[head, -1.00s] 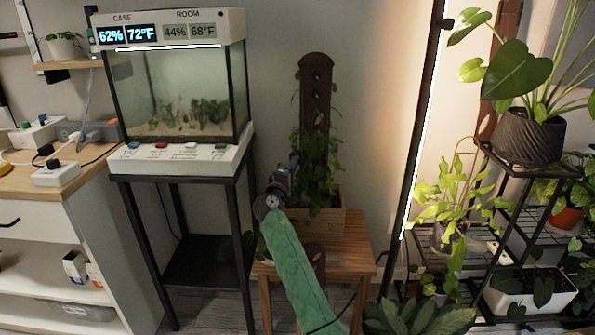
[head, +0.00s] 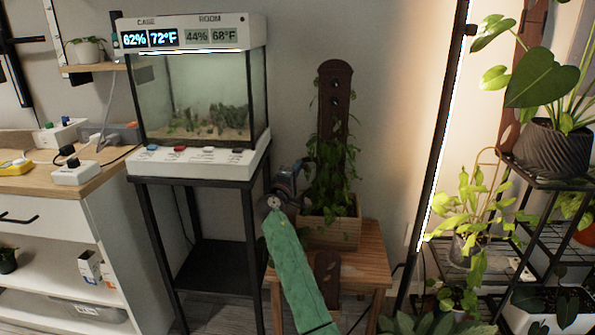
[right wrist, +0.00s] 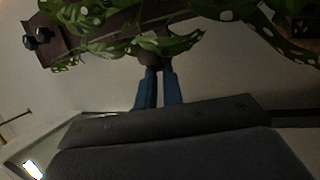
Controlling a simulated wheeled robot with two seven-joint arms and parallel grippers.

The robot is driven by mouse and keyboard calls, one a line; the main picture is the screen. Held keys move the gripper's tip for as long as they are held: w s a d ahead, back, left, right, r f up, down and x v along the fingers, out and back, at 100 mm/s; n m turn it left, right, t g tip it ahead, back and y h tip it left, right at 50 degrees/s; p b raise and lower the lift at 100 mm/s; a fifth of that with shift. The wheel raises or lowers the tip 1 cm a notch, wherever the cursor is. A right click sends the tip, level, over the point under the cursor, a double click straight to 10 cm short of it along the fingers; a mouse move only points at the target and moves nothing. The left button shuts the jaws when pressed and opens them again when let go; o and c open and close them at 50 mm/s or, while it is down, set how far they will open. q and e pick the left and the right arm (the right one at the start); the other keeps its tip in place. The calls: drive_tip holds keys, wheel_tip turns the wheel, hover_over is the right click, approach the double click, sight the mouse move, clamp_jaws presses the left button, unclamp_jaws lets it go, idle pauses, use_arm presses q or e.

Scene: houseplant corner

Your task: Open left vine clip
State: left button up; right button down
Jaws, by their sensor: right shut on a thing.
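A dark brown board (head: 335,105) stands upright in a wooden planter box (head: 329,231), with a leafy green vine (head: 332,172) on it. My right gripper (head: 301,167), on a green-sleeved arm, is at the left side of the vine. In the right wrist view its blue fingers (right wrist: 158,74) close on a small dark brown piece (right wrist: 149,57), seemingly the left vine clip, which spotted leaves (right wrist: 165,42) partly hide. My left gripper is not in view.
The planter stands on a wooden stool (head: 366,254). A glass case (head: 203,100) on a black stand (head: 207,270) is to the left. A lit dark pole (head: 443,140) and a plant rack (head: 545,182) are to the right. Bare wall lies between board and pole.

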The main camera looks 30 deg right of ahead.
drive_tip(key=c, duration=1.6)
unclamp_jaws()
drive_tip(key=shift+p+v, duration=0.4)
drive_tip(key=shift+v, duration=3.5)
